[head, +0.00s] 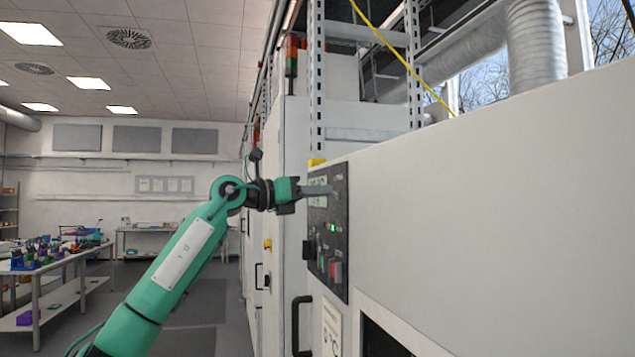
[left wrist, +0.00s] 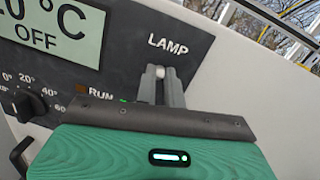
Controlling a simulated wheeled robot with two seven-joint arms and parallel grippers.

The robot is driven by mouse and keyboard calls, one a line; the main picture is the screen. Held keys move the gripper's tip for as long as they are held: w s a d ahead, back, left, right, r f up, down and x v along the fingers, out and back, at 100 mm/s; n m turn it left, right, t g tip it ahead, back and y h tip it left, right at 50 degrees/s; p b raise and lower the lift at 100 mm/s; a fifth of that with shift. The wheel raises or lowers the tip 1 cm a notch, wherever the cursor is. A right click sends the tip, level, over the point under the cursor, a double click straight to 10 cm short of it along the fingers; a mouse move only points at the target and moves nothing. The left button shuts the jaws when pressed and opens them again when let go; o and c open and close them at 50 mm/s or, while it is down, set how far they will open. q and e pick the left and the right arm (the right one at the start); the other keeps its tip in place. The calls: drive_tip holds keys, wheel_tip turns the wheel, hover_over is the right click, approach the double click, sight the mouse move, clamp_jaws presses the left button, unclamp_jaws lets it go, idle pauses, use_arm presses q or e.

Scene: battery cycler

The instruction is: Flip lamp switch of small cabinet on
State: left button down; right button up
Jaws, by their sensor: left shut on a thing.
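The small cabinet (head: 490,210) is light grey, with a dark control panel (head: 341,222) on its left end. In the left wrist view the panel shows the word LAMP (left wrist: 168,44), with the lamp switch (left wrist: 160,72) right below it as a small pale-tipped lever. My left gripper (head: 326,190) reaches the upper part of the panel. In the left wrist view its fingers (left wrist: 166,84) are closed around the lever. The lower part of the switch is hidden by the fingers and gripper body. My right gripper is not in view.
A display reading OFF (left wrist: 50,30) and a temperature knob (left wrist: 28,103) sit left of the switch. Red and green buttons (head: 336,271) are lower on the panel. A tall cabinet with a black handle (head: 297,325) stands just left. The aisle floor further left is clear.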

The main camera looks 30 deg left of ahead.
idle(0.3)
use_arm(q)
drive_tip(key=c, duration=1.5)
unclamp_jaws()
drive_tip(key=r+b+v, duration=0.1)
drive_tip(key=b+v, duration=0.4)
drive_tip(key=v, duration=0.8)
drive_tip(key=shift+s+a+f, duration=0.25)
drive_tip(key=shift+s+f, duration=0.1)
drive_tip(key=shift+f, duration=0.15)
